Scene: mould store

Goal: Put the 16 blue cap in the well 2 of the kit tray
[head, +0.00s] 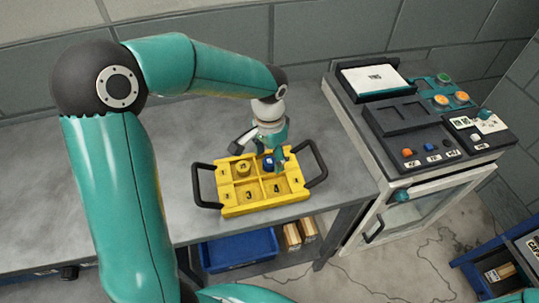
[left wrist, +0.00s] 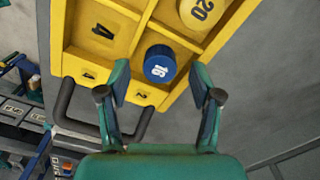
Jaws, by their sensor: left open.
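The yellow kit tray (head: 238,210) stands on the grey bench and fills the top of the left wrist view (left wrist: 72,58). The 16 blue cap (left wrist: 159,65) sits in the well beside the rim label 2, number up. In the head view the cap (head: 268,161) is partly hidden by the gripper. My left gripper (head: 265,166) is open above that well. In the left wrist view its fingertips (left wrist: 159,72) are apart on either side of the cap, with visible gaps. A yellow 20 cap (head: 243,168) sits in the neighbouring back-left well. My right gripper is out of view.
The tray has black handles (head: 203,187) at both ends. The front wells, by labels 3 and 4, look empty. A machine with a button panel (head: 430,120) stands right of the bench. A blue bin (head: 238,248) is below. The bench left of the tray is clear.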

